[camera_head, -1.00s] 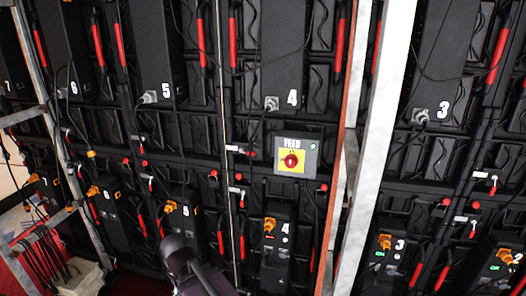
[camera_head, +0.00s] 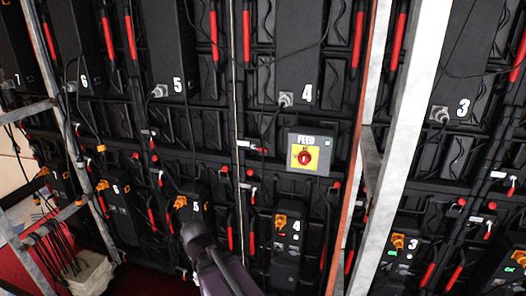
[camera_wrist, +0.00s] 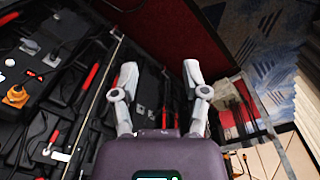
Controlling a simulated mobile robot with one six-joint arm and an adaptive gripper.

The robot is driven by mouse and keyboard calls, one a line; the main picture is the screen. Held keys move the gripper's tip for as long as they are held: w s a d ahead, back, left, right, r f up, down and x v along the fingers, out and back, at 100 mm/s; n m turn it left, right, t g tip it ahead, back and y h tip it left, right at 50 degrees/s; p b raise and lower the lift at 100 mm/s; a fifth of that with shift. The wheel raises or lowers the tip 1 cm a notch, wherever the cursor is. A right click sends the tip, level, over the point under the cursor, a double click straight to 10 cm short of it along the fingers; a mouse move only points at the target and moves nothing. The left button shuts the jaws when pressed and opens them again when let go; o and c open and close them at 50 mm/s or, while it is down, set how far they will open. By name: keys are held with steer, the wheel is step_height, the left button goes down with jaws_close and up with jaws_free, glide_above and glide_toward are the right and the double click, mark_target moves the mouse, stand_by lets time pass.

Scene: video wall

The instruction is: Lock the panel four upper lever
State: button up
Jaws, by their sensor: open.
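Panel four shows in the head view as a black upper cabinet (camera_head: 297,55) marked 4 and a smaller black lower unit (camera_head: 288,235) marked 4. I cannot tell for sure which is the upper lever. My gripper (camera_wrist: 160,85) is open and empty in the wrist view, with its fingers well apart. In the head view my arm is low, left of lower unit 4; its fingertips are not visible there.
The grey FEED box (camera_head: 310,153) has a red knob on yellow. A pale metal upright (camera_head: 397,150) stands right of panel four. Another metal frame (camera_head: 62,120) stands at left. Cables hang across the wall.

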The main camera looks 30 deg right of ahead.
steer(key=w+d+r+t+h, duration=0.1)
steer(key=w+d+r+h, duration=0.2)
steer(key=w+d+h, duration=0.5)
steer(key=n+t+h+p, duration=0.2)
steer(key=n+t+h, duration=0.25)
steer(key=h, duration=0.35)
glide_toward(263, 151)
steer(key=a, duration=0.1)
steer(key=s+a+m, duration=0.1)
steer(key=a, duration=0.1)
steer(key=shift+w+d, duration=0.1)
steer(key=shift+d, duration=0.05)
steer(key=x, duration=1.3)
steer(key=shift+w+d+r, duration=0.1)
steer(key=shift+d+r, duration=0.05)
steer(key=shift+d, duration=0.15)
steer(key=shift+c, duration=0.2)
jaws_close()
